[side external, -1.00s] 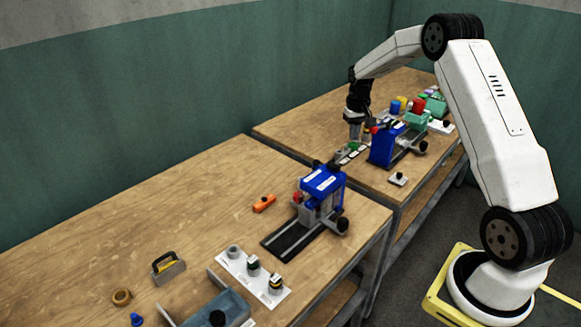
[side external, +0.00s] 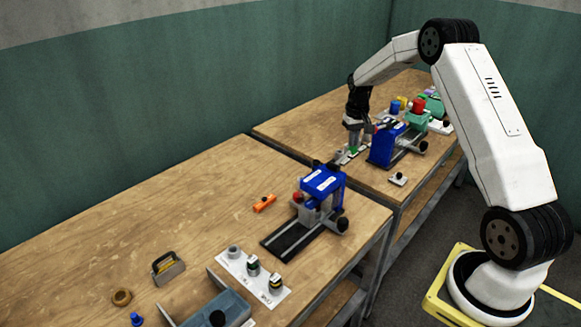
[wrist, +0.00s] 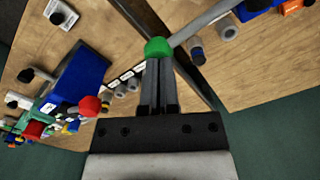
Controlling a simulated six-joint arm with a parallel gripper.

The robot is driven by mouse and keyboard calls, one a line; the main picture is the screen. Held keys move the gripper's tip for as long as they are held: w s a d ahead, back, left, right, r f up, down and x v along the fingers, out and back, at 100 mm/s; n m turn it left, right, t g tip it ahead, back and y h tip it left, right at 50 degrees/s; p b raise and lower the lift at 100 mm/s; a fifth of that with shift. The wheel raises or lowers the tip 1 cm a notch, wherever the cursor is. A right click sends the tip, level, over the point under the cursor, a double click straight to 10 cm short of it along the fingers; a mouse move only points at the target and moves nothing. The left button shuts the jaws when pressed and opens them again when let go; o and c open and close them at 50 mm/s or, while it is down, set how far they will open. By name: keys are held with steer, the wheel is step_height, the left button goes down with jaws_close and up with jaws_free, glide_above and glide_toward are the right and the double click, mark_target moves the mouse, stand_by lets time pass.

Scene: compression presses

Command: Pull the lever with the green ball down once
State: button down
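The green ball (wrist: 157,48) sits at the tips of my gripper in the wrist view, on the end of a grey rod (wrist: 200,20) running to the upper right. In the side view the green ball (side external: 352,150) shows small at the fingertips. My gripper (side external: 353,146) points down beside the far blue press (side external: 385,146). Its fingers (wrist: 157,62) are close together and appear shut, with the ball just beyond their tips, apparently touching. I see no clear grip around the ball. The near blue press (side external: 322,182) stands on the front table; where the rod joins a press is unclear.
A red ball (wrist: 90,106) is close to the left in the wrist view, near the far press. A gap separates the two tables. An orange block (side external: 265,203), a white plate with cylinders (side external: 235,266) and a grey-blue tray (side external: 225,304) are on the near table.

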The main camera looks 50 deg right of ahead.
mark_target(352, 148)
steer(key=shift+f, duration=2.2)
steer(key=shift+r, duration=0.2)
step_height(352, 148, up, 12)
stand_by(2.2)
steer(key=shift+r, duration=0.1)
steer(key=s+a+n+t, duration=0.1)
steer(key=s+a+n, duration=0.1)
steer(key=a, duration=0.7)
steer(key=s+a+n, duration=0.1)
steer(key=s+a, duration=0.2)
steer(key=a, duration=0.6)
steer(key=s+a+f+n+t, duration=0.1)
steer(key=s+a+f+n, duration=0.2)
steer(key=s+a, duration=0.9)
steer(key=shift+s+f+t, duration=0.3)
steer(key=shift+s+f, duration=0.15)
steer(key=shift+f, duration=0.1)
